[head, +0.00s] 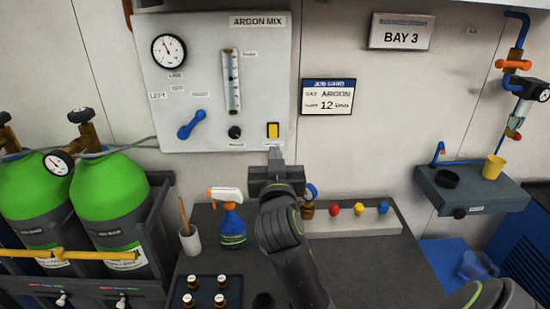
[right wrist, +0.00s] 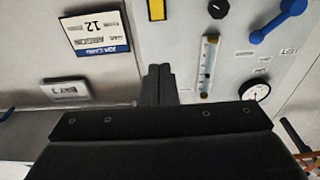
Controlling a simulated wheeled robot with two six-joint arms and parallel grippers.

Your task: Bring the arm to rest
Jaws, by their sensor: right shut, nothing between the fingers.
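My right gripper (head: 275,154) is shut and empty, with its arm reaching up from the bottom of the head view. Its fingertips point at the lower edge of the grey ARGON MIX panel (head: 210,125), just below a yellow rocker switch (head: 273,130). I cannot tell whether they touch the panel. In the right wrist view the closed fingers (right wrist: 158,80) lie together, and the yellow switch (right wrist: 157,9) is beyond them. My left gripper is not in view.
Below the arm, a dark bench holds a spray bottle (head: 232,225), a cup (head: 190,240), small bottles in a tray (head: 205,296) and a strip with coloured knobs (head: 358,209). Green cylinders (head: 110,188) stand left. A wall shelf (head: 472,192) is at right.

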